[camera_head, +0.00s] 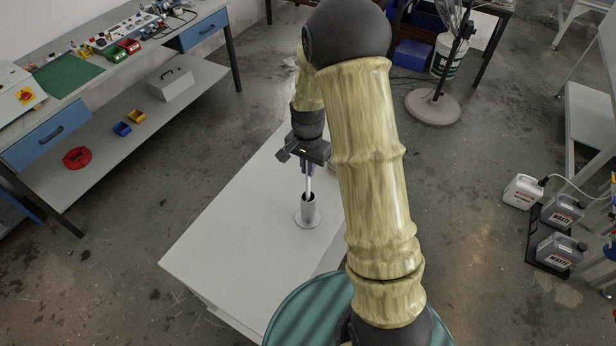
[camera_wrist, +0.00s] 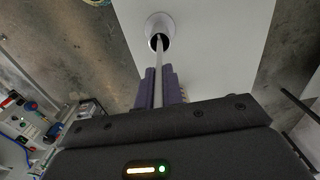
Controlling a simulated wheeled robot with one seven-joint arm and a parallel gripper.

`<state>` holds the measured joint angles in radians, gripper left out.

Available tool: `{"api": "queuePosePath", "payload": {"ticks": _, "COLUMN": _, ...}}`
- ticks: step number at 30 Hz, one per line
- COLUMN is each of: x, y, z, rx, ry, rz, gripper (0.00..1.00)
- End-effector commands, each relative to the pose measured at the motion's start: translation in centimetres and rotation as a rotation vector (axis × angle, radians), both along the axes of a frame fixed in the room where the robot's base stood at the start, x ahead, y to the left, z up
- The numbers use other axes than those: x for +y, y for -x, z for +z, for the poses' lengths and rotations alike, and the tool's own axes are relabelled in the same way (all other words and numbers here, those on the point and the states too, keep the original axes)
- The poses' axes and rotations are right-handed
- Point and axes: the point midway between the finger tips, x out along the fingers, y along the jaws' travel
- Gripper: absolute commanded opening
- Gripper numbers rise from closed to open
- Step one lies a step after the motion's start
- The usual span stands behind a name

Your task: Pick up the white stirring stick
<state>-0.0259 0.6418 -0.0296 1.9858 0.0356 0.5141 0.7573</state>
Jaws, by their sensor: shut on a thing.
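The white stirring stick (camera_head: 308,184) stands about upright below my gripper (camera_head: 307,169), with its lower end in the mouth of a grey cylindrical holder (camera_head: 308,211). The holder has a round base and stands on the white table. In the wrist view the stick (camera_wrist: 158,75) runs from between the purple fingers of my gripper (camera_wrist: 158,90) to the dark opening of the holder (camera_wrist: 160,24). My gripper is shut on the stick's upper part. The stick's lower tip is hidden in the opening.
The white table top (camera_head: 235,245) is bare to the left of the holder. A workbench (camera_head: 120,45) with tools and bins stands at the upper left. A fan (camera_head: 435,105) stands on the floor at the upper right, and waste canisters (camera_head: 558,250) stand at the right.

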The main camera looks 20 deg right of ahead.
Motion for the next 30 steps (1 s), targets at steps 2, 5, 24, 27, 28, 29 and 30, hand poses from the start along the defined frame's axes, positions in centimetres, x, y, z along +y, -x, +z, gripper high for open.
{"api": "queuePosePath", "payload": {"ticks": 2, "x": 0.1, "y": -0.2, "z": 1.7, "rx": -0.008, "ry": 0.0, "rz": 0.001, "gripper": 0.0}}
{"api": "queuePosePath", "payload": {"ticks": 5, "x": 0.1, "y": -0.1, "z": 4.3, "rx": -0.009, "ry": -0.001, "rz": 0.001, "gripper": 0.0}}
{"api": "queuePosePath", "payload": {"ticks": 24, "x": 0.0, "y": 0.0, "z": 13.5, "rx": 0.0, "ry": 0.0, "rz": 0.001, "gripper": 0.0}}
{"api": "queuePosePath", "payload": {"ticks": 27, "x": 0.0, "y": 0.0, "z": 13.5, "rx": 0.0, "ry": 0.0, "rz": 0.001, "gripper": 0.0}}
{"api": "queuePosePath", "payload": {"ticks": 28, "x": 0.0, "y": 0.0, "z": 13.5, "rx": 0.0, "ry": 0.0, "rz": 0.001, "gripper": 0.0}}
{"api": "queuePosePath", "payload": {"ticks": 29, "x": 0.0, "y": 0.0, "z": 13.5, "rx": 0.0, "ry": 0.0, "rz": 0.001, "gripper": 0.0}}
{"api": "queuePosePath", "payload": {"ticks": 30, "x": 0.0, "y": 0.0, "z": 13.5, "rx": 0.0, "ry": 0.0, "rz": 0.001, "gripper": 0.0}}
